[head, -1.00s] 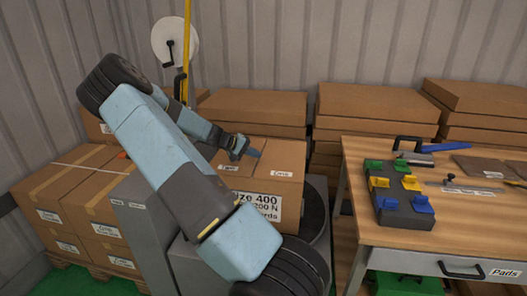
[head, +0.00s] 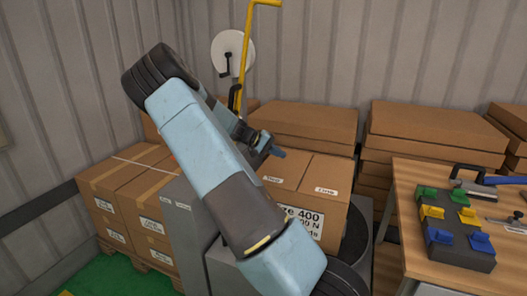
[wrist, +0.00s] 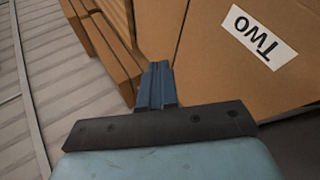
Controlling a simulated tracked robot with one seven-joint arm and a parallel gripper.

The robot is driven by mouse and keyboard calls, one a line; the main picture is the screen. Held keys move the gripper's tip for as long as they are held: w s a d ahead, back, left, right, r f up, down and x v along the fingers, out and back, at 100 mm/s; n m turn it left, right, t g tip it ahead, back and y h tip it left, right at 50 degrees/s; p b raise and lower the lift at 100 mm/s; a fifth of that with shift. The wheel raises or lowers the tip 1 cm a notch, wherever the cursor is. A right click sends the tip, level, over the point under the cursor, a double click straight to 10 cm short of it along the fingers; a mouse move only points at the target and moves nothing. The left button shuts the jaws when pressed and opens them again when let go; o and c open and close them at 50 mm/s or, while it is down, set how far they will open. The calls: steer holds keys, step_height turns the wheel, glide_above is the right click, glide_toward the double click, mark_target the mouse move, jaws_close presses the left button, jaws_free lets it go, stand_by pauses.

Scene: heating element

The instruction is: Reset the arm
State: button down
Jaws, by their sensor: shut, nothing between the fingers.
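My gripper (head: 278,152) shows in the head view at the end of my blue and dark grey arm, which reaches across the middle of the picture. It is in front of the cardboard boxes, close to the top of a labelled box (head: 323,188). In the wrist view the blue fingers of my gripper (wrist: 157,72) are together with nothing between them. A cardboard box with a "Two" label (wrist: 258,38) lies beyond them. I cannot tell whether the fingertips touch any box.
Stacked boxes (head: 120,190) stand on a pallet at left; flat cartons (head: 430,125) are stacked at the back. A wooden table (head: 408,185) at right holds a block with coloured clips (head: 455,228). A yellow pole (head: 246,45) and white reel (head: 228,53) stand behind my arm.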

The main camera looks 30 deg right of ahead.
steer(key=shift+a, duration=0.15)
steer(key=s+a+r+n+t+y, duration=0.1)
steer(key=s+a+r+t+y, duration=0.2)
steer(key=s+a+r, duration=0.4)
steer(key=s+a+r+n+t+y, duration=0.2)
steer(key=s+a+r+t+y, duration=0.2)
steer(key=s+a+r, duration=0.3)
steer(key=s+a+r+n+t+y, duration=0.2)
steer(key=s+a+r, duration=0.5)
steer(key=s+a, duration=0.8)
steer(key=shift+s+a+r+t+y, duration=0.2)
steer(key=shift+s+t+y, duration=0.55)
steer(key=shift+s, duration=1.4)
steer(key=c, duration=1.9)
jaws_free()
